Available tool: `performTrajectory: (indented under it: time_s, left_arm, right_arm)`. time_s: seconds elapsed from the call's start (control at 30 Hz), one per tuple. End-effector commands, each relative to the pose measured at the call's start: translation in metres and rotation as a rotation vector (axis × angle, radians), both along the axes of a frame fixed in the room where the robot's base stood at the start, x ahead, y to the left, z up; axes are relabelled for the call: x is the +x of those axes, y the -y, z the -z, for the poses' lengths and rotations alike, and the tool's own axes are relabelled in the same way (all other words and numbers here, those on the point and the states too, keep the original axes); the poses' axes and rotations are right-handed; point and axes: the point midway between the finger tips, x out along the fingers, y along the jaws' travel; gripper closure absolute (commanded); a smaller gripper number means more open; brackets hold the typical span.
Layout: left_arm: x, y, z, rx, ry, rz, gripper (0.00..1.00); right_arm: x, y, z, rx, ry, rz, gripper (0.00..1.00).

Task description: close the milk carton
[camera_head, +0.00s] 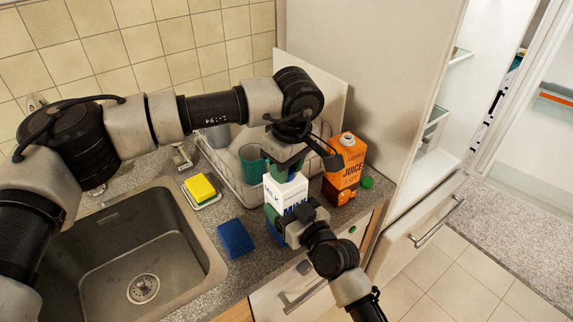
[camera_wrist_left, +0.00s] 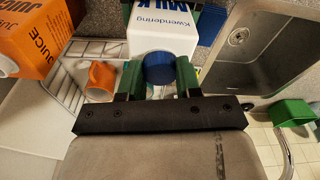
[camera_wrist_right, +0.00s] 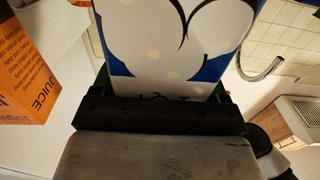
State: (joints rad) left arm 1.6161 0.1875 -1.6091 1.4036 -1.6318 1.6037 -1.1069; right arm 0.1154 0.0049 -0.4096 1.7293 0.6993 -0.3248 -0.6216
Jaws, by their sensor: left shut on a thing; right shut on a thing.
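The white and blue milk carton (camera_head: 284,191) stands upright on the counter by the dish rack. My left gripper (camera_head: 285,171) is over its top. In the left wrist view, its green fingers (camera_wrist_left: 160,75) are on both sides of the blue cap (camera_wrist_left: 160,66) at the carton's top (camera_wrist_left: 163,38). The cap hides whether it is fully seated. My right gripper (camera_head: 282,221) is shut on the carton's lower body from the front. In the right wrist view, the carton's printed blue and white side (camera_wrist_right: 165,45) fills the space between the fingers.
An orange juice carton (camera_head: 345,172) with an uncapped spout stands right of the milk, a green cap (camera_head: 367,182) beside it. A dish rack (camera_head: 226,172) is behind. An open fridge (camera_head: 460,90) is right.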

Motion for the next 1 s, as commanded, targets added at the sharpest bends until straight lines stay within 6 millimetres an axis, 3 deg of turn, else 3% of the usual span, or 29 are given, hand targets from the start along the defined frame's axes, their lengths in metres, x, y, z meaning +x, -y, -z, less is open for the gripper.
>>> performTrajectory:
  time_s: [0.7,0.8,0.97,1.0]
  left_arm:
    - [0.0026,-0.0053,0.0,0.003,0.004,1.417,0.88]
    - [0.0027,-0.0054,0.0001,0.003,0.004,1.556,0.88]
    - [0.0027,-0.0053,-0.0001,0.005,0.004,1.556,0.88]
    - [0.0027,-0.0053,-0.0001,0.004,0.004,1.555,0.6]
  right_arm:
    - [-0.0003,0.001,0.0005,-0.001,0.001,0.002,0.92]
    - [-0.0003,0.001,0.0005,-0.001,0.001,0.002,0.92]
    - [-0.0004,0.0009,0.0005,-0.001,0.001,0.001,0.92]
    - [-0.0004,0.0009,0.0005,-0.001,0.001,0.001,0.92]
